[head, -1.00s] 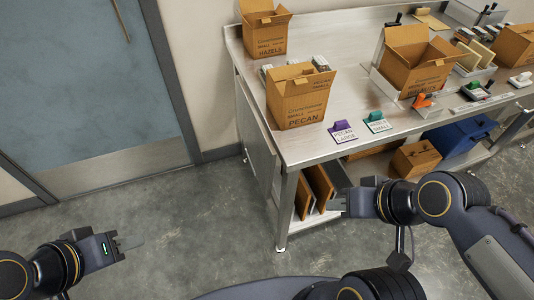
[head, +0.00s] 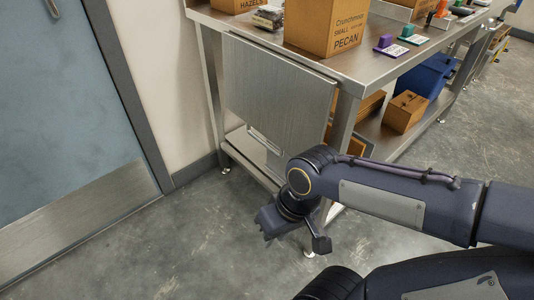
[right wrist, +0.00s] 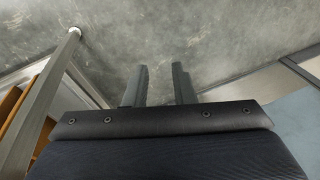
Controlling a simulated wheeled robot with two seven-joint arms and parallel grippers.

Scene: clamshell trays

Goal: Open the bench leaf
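The bench leaf (head: 275,95) is a flat grey metal panel. In the head view it hangs down against the end of the steel bench, below the bench top. A pale bar-shaped fitting (head: 264,142) shows near its lower edge. My right gripper (head: 267,238) is low in front of the bench end, below the leaf and apart from it, pointing down. In the right wrist view my right gripper (right wrist: 160,82) has its two fingers apart with only floor between them, so it is open and empty. My left gripper is out of view.
The bench top (head: 365,62) carries a pecan carton (head: 325,25) close to the leaf's upper edge, plus purple (head: 385,42) and green (head: 408,32) tags. A bench leg (head: 342,120) stands beside the leaf. The blue door (head: 65,110) is at left, with clear floor (head: 170,245) between.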

